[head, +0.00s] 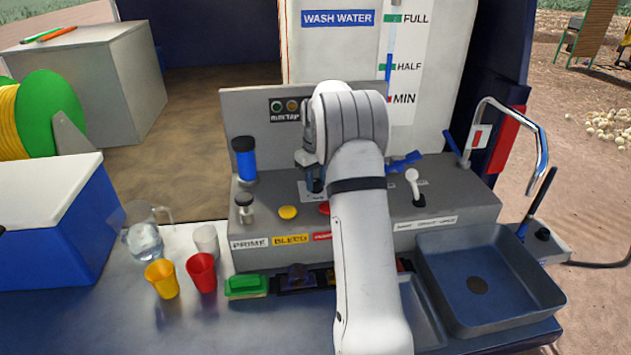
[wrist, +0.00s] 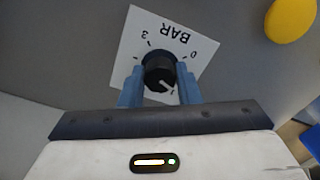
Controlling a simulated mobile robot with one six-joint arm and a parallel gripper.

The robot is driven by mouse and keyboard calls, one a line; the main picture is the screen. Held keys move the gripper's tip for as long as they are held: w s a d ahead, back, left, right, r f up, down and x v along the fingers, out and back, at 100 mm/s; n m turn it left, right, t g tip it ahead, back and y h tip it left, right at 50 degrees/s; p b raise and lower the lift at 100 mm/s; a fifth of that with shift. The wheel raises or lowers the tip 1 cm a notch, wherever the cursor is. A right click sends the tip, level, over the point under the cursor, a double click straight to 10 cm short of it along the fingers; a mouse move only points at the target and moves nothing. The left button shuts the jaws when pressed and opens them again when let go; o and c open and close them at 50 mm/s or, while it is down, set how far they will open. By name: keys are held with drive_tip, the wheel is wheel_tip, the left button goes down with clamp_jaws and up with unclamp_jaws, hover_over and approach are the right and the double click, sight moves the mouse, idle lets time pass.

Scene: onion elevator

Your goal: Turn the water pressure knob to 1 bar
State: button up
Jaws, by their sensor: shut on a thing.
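The water pressure knob (wrist: 158,70) is a round black knob on a white dial plate (wrist: 132,42), seen upside down in the wrist view. The plate carries the word BAR and the numbers 0 and 3. The knob's white pointer line aims to the lower right, close to the right finger, away from both the 0 and the 3. Any mark it aims at is too small or hidden to read. My gripper (wrist: 160,80) has its blue fingers shut on the knob's sides. In the head view my gripper (head: 312,180) is over the console, and my arm hides much of the dial.
A yellow button (head: 288,212) sits left of the dial on the grey console (head: 465,205). Cups and a glass jug (head: 145,240) are at the left, a sink (head: 500,265) at the right.

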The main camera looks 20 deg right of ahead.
sight(315, 181)
drive_tip(key=m, duration=0.5)
drive_tip(key=shift+r, duration=0.1)
idle(0.5)
drive_tip(key=o, duration=1)
drive_tip(key=shift+r+b, duration=0.6)
drive_tip(key=shift+r, duration=3.25)
